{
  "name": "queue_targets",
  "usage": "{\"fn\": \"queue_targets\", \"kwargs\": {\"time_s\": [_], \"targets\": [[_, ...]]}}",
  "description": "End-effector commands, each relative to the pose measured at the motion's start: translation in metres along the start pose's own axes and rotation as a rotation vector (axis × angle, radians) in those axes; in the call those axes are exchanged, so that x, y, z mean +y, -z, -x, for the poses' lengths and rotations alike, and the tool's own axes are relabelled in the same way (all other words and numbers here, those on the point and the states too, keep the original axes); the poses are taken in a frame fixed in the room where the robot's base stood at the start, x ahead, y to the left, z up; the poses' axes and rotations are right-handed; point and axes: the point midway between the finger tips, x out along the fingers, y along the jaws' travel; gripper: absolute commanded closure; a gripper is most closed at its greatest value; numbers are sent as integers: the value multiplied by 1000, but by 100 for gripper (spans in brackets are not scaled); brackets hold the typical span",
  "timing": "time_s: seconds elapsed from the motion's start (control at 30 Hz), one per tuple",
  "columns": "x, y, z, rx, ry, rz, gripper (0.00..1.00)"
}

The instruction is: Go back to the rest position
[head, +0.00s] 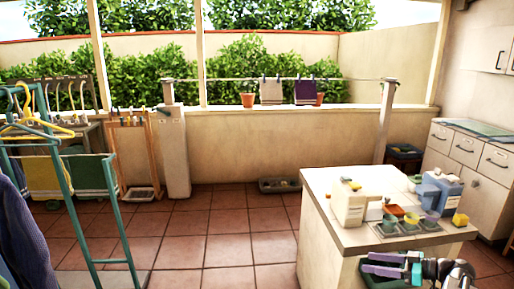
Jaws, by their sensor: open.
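My gripper (371,263) shows at the bottom right of the head view, with purple fingers pointing left. The fingers are apart and nothing shows between them. It is in front of the near side of the white island counter (330,218), below its top edge. My wrist and arm run off to the right and out of the bottom of the picture.
A white container (349,206), a blue-grey container (440,192), small coloured cups and a yellow block (460,219) stand on the counter. A dark green bin (370,281) is below my gripper. A teal rack (75,150) stands left. The tiled floor between is clear.

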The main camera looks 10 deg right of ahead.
Motion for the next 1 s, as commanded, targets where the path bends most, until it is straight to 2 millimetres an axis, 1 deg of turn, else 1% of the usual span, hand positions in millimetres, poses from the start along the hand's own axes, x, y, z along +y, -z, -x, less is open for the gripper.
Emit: {"fn": "queue_targets", "kwargs": {"time_s": [0.03,0.1,0.27,0.3,0.37,0.5,0.67,0.8,0.87,1.0], "targets": [[-8,-6,-20,-11,32,-8,42],[-18,-15,-46,-30,71,-19,42],[-45,-40,-100,-84,155,-48,42],[-52,-46,-113,-99,175,-56,42],[-64,-58,-132,-126,206,-72,42],[-95,-84,-172,-193,274,-112,42],[-134,-118,-213,-286,344,-165,42],[-172,-150,-242,-381,400,-214,42],[-188,-165,-253,-426,421,-236,42],[-228,-200,-272,-540,463,-287,42]]}}
